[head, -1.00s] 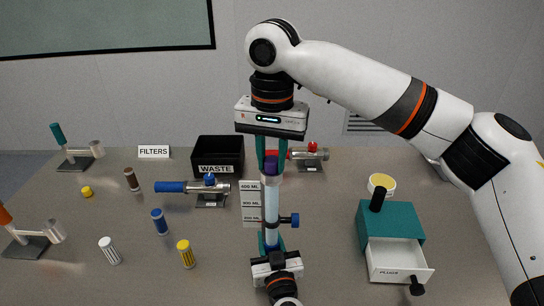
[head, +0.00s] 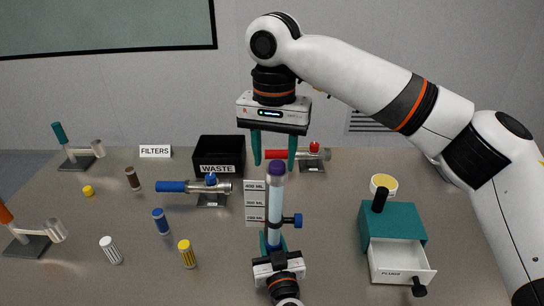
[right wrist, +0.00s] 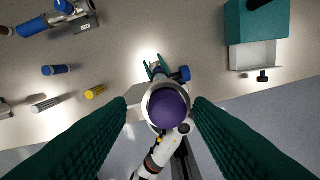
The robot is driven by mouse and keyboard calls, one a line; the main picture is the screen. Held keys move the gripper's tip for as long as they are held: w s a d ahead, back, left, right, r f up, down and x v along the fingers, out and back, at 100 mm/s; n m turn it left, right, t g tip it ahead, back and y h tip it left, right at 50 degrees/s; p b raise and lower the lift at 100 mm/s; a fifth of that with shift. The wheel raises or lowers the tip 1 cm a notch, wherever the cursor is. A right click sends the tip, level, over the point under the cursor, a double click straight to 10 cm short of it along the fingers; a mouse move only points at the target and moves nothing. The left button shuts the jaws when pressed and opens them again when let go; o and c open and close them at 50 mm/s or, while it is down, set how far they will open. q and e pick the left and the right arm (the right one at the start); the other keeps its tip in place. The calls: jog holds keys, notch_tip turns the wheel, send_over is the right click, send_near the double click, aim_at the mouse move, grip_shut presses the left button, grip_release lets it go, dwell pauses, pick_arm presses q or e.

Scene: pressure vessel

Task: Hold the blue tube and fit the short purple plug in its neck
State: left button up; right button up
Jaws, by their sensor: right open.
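The blue tube (head: 275,205) stands upright at the middle of the table, a clear body with pale blue inside and a blue side knob (head: 291,220). My left gripper (head: 272,242) is shut around its lower part. The short purple plug (head: 276,168) sits in the tube's neck, its top showing above the rim. The right wrist view shows the plug (right wrist: 168,108) from above, ringed by the pale neck. My right gripper (head: 274,164) is open just above and around the plug, with a gap on both sides.
An open teal drawer box (head: 393,222) stands at right, with a yellow-topped jar (head: 383,184) behind it. A black waste bin (head: 218,157) is at the back. A graduated card (head: 254,204) stands beside the tube.

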aim_at(273, 162)
pick_arm(q)
jog(key=shift+a+f, duration=0.1)
pick_arm(e)
notch_tip(273, 162, up, 11)
jog(key=shift+f, duration=0.15)
jog(key=shift+a, duration=0.1)
pick_arm(q)
jog(key=o, duration=1.2)
jog(key=shift+w, duration=0.1)
jog(key=v, duration=1.2)
